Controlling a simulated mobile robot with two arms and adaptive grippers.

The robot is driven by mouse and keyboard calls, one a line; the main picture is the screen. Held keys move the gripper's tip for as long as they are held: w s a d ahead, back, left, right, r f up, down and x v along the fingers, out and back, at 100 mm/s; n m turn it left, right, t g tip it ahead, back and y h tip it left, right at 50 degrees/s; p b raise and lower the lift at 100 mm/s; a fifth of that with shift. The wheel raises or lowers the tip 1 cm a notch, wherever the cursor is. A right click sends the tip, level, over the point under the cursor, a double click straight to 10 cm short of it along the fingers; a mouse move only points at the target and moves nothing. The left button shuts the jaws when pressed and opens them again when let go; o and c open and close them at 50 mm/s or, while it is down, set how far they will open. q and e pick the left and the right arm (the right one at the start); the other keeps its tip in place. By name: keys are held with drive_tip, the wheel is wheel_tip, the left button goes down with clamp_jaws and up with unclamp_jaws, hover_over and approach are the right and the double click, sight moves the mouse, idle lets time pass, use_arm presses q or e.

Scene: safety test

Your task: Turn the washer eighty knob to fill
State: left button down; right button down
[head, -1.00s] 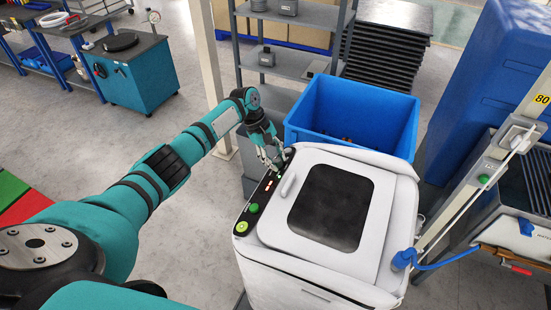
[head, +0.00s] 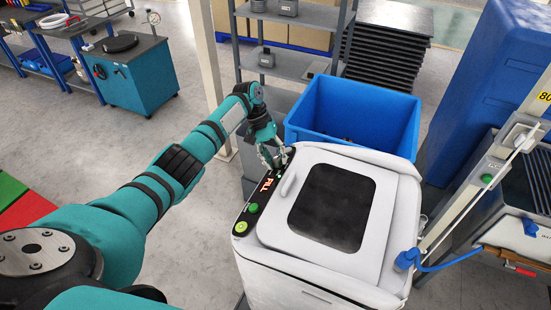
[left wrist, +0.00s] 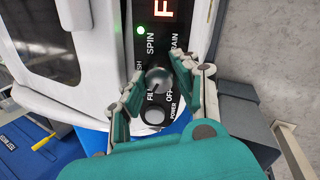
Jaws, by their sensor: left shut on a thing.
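The white washer (head: 385,215) has a dark lid window and a narrow black control panel (head: 254,197) along its left side. The panel's display (head: 265,185) shows "FILL" in orange-red letters. In the left wrist view the round grey knob (left wrist: 157,79) sits among the labels SPIN, DRAIN, OFF and FILL. My left gripper (head: 273,158) is at the far end of the panel. In the left wrist view its fingers (left wrist: 158,84) are closed on the knob, one on each side. The right gripper is not in view.
A blue bin (head: 352,112) stands right behind the washer, with a grey shelf (head: 290,65) beyond. A post with a yellow "80" label (head: 544,97) stands at the right. Green buttons (head: 241,227) are at the panel's near end.

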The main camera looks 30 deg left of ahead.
use_arm(q)
drive_tip(key=shift+m, duration=0.5)
drive_tip(key=c, duration=1)
unclamp_jaws()
drive_tip(key=v, duration=1.2)
